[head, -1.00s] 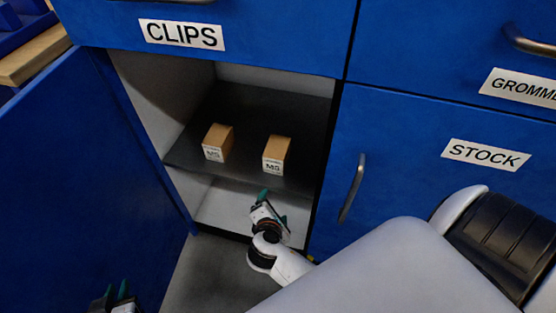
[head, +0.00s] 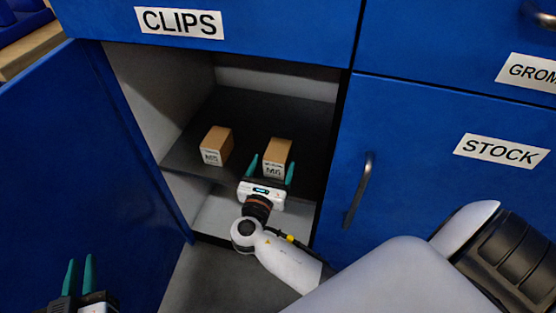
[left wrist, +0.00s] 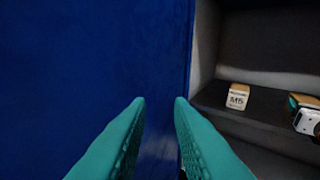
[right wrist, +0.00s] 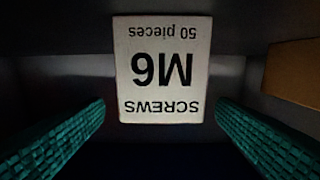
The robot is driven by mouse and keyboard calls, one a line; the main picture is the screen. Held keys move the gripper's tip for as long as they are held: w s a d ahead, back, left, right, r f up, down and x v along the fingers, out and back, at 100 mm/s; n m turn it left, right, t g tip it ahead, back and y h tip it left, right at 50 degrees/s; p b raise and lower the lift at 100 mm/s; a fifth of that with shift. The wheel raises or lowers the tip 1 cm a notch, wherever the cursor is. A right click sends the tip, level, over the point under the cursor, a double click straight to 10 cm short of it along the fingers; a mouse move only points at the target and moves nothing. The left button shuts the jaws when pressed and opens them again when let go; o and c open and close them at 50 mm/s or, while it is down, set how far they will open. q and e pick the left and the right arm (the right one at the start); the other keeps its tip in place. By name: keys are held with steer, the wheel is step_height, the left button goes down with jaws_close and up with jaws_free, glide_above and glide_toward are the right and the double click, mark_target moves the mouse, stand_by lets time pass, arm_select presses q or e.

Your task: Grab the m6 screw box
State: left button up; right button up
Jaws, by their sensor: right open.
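The M6 screw box (head: 277,156) is a small brown box with a white label on the shelf inside the open cabinet. Its label (right wrist: 162,68) fills the middle of the right wrist view, upside down, reading "SCREWS M6 50 pieces". My right gripper (head: 271,172) is open just in front of it, with a teal finger to each side of the label. The box does not look gripped. My left gripper (head: 80,273) is open and empty at the lower left, by the blue door; its two teal fingers (left wrist: 158,110) stand apart in the left wrist view.
A similar box labelled M5 (head: 216,146) stands left of the M6 box on the dark shelf (head: 240,110). It also shows in the left wrist view (left wrist: 238,97). The open blue door (head: 80,170) is at left. A closed STOCK door (head: 440,200) is at right.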

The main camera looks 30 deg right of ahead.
mark_target(277, 152)
steer(key=shift+w+d, duration=0.45)
steer(key=shift+d, duration=0.05)
steer(key=b+x, duration=0.2)
steer(key=x, duration=0.2)
steer(key=shift+f, duration=0.15)
steer(key=shift+w+d, duration=0.25)
steer(key=shift+w, duration=0.05)
arm_select(q)
step_height(277, 152, up, 8)
steer(key=d+t+h, duration=0.1)
steer(key=t+h, duration=0.1)
steer(key=t, duration=0.4)
steer(key=shift+s+r, duration=0.15)
steer(key=shift+s, duration=0.2)
steer(key=shift+d, duration=0.1)
arm_select(e)
steer(key=shift+c, duration=0.3)
steer(key=c, duration=1.2)
steer(key=shift+c, duration=0.5)
